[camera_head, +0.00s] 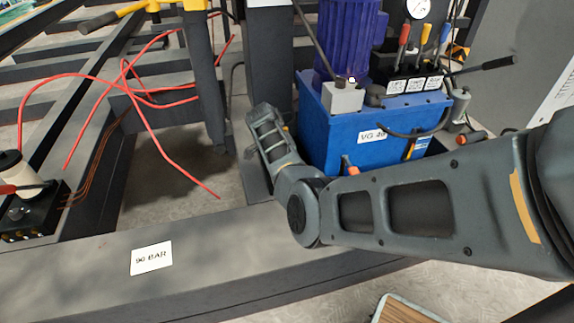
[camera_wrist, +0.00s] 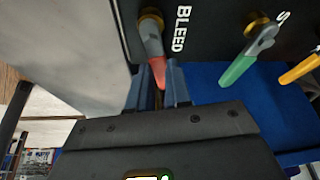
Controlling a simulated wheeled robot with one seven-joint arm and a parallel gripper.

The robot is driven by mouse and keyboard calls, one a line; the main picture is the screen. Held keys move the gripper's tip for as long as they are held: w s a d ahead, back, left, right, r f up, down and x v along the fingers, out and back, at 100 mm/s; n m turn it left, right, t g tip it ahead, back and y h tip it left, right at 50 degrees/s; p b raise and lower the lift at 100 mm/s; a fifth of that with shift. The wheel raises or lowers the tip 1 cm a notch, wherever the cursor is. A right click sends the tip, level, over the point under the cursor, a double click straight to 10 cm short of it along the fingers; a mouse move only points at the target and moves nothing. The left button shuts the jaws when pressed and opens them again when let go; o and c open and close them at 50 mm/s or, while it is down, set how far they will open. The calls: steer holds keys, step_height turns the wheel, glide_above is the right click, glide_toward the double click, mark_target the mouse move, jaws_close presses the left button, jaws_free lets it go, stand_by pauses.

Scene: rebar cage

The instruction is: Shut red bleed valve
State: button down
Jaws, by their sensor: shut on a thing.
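In the wrist view a small red-tipped lever (camera_wrist: 154,48) hangs from a brass fitting on a black panel, beside the white word BLEED. My gripper (camera_wrist: 160,80) has its two blue-grey fingers close on either side of the lever's red lower end, shut on it. The lever points down in the picture, slightly tilted. In the head view my arm reaches left past the blue pump tank (camera_head: 335,130). My fingertips and the bleed lever cannot be made out there.
A green lever (camera_wrist: 244,62) and a yellow lever (camera_wrist: 300,70) sit right of the red one on the same panel. Red hoses (camera_head: 130,90) lie across the dark frame at left. A beam (camera_head: 220,245) marked 90 BAR runs across the front.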

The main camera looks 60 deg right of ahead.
steer(key=shift+s+a+m+g+y+b, duration=0.15)
steer(key=shift+m+g+b, duration=0.1)
steer(key=shift+m, duration=0.3)
steer(key=shift+s+a+m+g+y+b, duration=0.1)
steer(key=shift+m+g+y+b, duration=0.1)
steer(key=shift+m, duration=0.35)
steer(key=c, duration=1)
jaws_free()
steer(key=shift+c, duration=0.2)
steer(key=p+v, duration=0.2)
steer(key=v, duration=0.5)
steer(key=shift+a+r+p, duration=0.1)
steer(key=shift+r+p, duration=0.25)
steer(key=shift+p, duration=0.05)
